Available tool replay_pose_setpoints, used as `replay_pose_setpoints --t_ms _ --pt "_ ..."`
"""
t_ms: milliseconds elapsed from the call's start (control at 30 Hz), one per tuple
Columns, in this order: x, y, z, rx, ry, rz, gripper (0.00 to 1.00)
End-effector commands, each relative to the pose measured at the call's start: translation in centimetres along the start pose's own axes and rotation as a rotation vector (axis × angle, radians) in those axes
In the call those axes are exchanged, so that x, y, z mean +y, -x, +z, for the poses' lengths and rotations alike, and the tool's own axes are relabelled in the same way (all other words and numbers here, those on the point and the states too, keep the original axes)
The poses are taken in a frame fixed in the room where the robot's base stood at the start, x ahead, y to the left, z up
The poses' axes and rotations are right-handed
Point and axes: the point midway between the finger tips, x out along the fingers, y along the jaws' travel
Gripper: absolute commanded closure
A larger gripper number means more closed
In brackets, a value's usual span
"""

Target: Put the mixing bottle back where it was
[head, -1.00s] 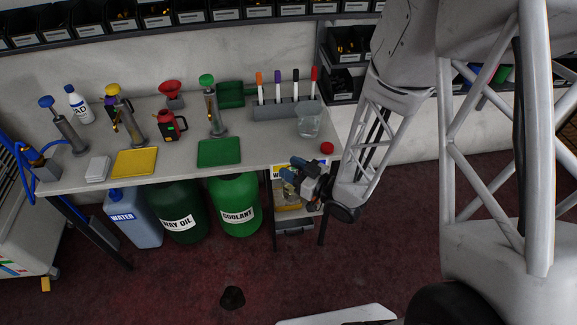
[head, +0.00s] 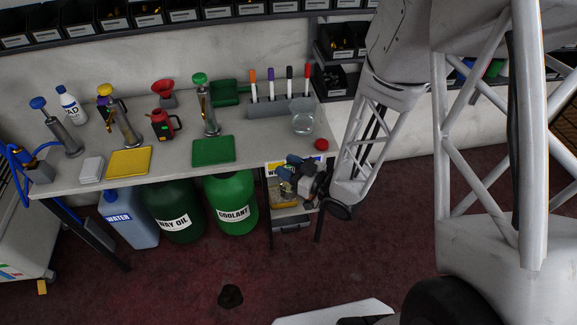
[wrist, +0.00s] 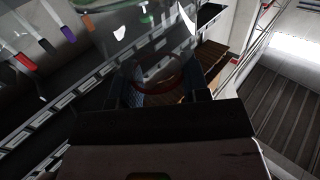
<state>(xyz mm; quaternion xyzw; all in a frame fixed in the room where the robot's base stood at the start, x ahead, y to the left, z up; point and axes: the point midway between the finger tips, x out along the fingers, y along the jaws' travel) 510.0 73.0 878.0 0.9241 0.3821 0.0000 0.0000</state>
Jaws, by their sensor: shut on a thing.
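My gripper (head: 284,167) is at the front right end of the workbench, beside its edge and below the red cap in the picture. In the wrist view its two dark fingers (wrist: 170,92) stand either side of a see-through thing with a reddish ring (wrist: 160,82). I take this to be the mixing bottle, gripped between the fingers; its outline is hard to make out.
The workbench (head: 255,158) carries a marker holder (head: 280,108), a green pad (head: 213,151), a yellow pad (head: 128,161) and several pump bottles. A green coolant drum (head: 231,200) stands below. Shelf bins are behind. The bench's front right corner is mostly free.

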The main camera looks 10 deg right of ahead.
Motion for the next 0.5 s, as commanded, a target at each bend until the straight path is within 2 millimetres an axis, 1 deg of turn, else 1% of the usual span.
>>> replay_pose_setpoints --t_ms 267,500 --pt "0.2 -0.4 -0.2 -0.001 0.005 0.013 1.0" --pt "1.1 -2.0 -0.9 -0.006 0.02 0.078 1.0"
